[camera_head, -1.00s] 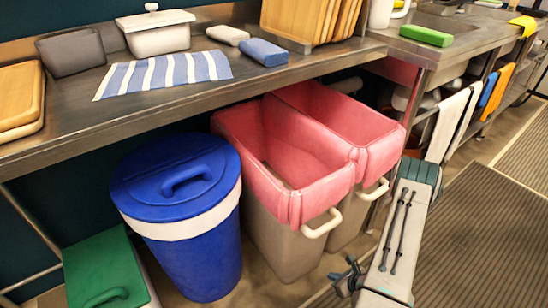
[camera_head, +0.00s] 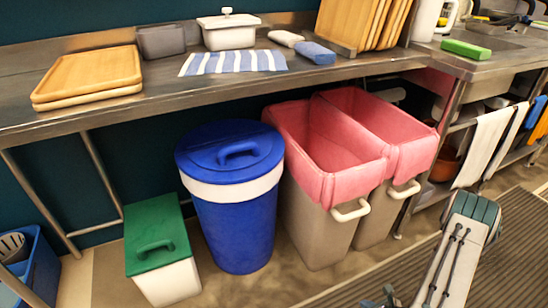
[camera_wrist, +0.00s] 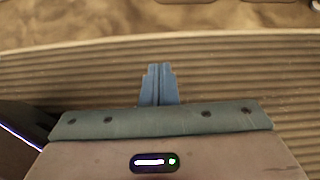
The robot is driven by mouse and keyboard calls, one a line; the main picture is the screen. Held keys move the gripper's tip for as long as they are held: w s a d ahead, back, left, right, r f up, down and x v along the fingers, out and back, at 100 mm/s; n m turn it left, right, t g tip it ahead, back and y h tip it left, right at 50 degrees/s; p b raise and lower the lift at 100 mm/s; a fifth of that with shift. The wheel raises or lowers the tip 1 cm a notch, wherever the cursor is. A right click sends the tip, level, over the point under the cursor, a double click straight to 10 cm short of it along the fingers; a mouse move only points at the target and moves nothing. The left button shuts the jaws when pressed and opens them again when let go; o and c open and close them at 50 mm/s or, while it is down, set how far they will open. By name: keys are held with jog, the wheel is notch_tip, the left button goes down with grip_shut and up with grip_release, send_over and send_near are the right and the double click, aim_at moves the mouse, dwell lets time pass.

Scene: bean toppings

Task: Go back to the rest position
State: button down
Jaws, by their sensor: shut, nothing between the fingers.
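My gripper (camera_wrist: 159,68) shows in the wrist view with its two blue-grey fingers together and nothing between them. It points over a ribbed floor mat (camera_wrist: 60,75) and touches nothing that I can see. In the head view my arm (camera_head: 455,250) reaches in at the lower right, in front of the bins, and only a small dark part near the gripper shows at the bottom edge. The fingertips cannot be made out there.
Two bins with pink liners (camera_head: 315,180), a blue lidded bin (camera_head: 235,225) and a green-lidded bin (camera_head: 160,240) stand under the steel counter (camera_head: 150,105). A blue crate (camera_head: 42,265) is at the lower left. Ribbed matting (camera_head: 520,250) at the right is clear.

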jog(key=w+a+r+n+y+p, duration=0.1)
jog(key=w+a+r+n+p, duration=0.1)
jog(key=r, duration=0.5)
jog(key=w+a+r+n+y+p, duration=0.1)
jog(key=w+a+r+n+p, duration=0.1)
jog(key=r, duration=0.4)
jog(key=w+a+r+n+y+p, duration=0.2)
jog(key=r+p, duration=0.1)
jog(key=r, duration=0.4)
jog(key=s+a+r+n+g+y+p, duration=0.15)
jog(key=a+r+n+p, duration=0.3)
jog(key=r, duration=0.65)
jog(key=s+a+r+n+g+p, duration=0.1)
jog(key=a+r+n+g+p, duration=0.3)
jog(key=r, duration=0.7)
jog(key=s+r+n+h+p, duration=0.3)
jog(key=s+r+n+p, duration=0.1)
jog(key=r, duration=0.8)
jog(key=s+r+n+h+p, duration=0.3)
jog(key=s+r+n+p, duration=0.2)
jog(key=r+p, duration=0.3)
jog(key=s+a+r+n+h+p, duration=0.1)
jog(key=s+r+n+h+p, duration=0.2)
jog(key=r+n, duration=0.4)
jog(key=p+v, duration=0.2)
jog(key=v, duration=0.7)
jog(key=shift+w+a+r+p, duration=0.15)
jog(key=shift+a+r+p, duration=0.1)
jog(key=shift+r+p, duration=0.15)
jog(key=shift+h, duration=0.25)
